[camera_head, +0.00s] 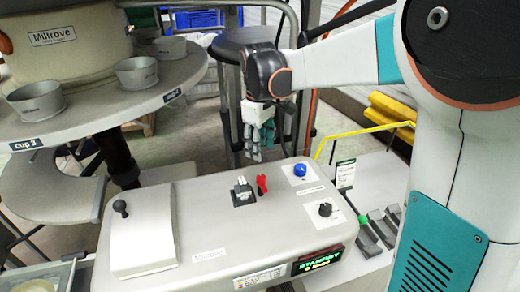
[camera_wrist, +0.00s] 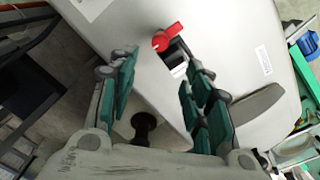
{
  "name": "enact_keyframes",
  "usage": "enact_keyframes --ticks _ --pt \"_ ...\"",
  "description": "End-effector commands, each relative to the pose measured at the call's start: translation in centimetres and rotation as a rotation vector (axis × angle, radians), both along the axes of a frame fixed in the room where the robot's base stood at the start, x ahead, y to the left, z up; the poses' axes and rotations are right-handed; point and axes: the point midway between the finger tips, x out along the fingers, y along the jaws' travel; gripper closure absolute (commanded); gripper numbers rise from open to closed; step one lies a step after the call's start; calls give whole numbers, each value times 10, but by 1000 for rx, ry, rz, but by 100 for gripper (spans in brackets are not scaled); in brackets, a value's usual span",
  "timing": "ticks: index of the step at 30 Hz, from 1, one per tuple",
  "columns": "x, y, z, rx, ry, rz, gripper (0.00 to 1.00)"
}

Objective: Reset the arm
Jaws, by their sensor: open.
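My arm (camera_head: 340,62) comes in from the right, bent at the elbow, and reaches out over the far side of a grey console (camera_head: 240,215). My gripper (camera_head: 254,150) hangs pointing down behind the console's back edge in the head view. In the wrist view my gripper (camera_wrist: 160,82) is open, with two teal-padded fingers apart and nothing between the pads. A red lever (camera_head: 262,184) stands on the console top; it shows beyond the fingertips in the wrist view (camera_wrist: 167,37).
The console bears a black-and-white switch (camera_head: 242,191), blue button (camera_head: 300,170), black knob (camera_head: 325,209), black ball-ended handle (camera_head: 120,207) and a display (camera_head: 318,260) reading STANDBY. A round grey platform (camera_head: 120,105) with several cups stands left. A yellow rail (camera_head: 365,132) is at right.

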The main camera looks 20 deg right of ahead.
Motion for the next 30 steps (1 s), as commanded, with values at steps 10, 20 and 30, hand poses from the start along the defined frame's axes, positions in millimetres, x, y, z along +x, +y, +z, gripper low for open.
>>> enact_keyframes --ticks 10,20,30 --pt "-8 -1 4 2 -20 -19 55" --pt "-75 -4 29 34 -181 -199 55" --pt "-151 -8 30 104 -366 -405 55"
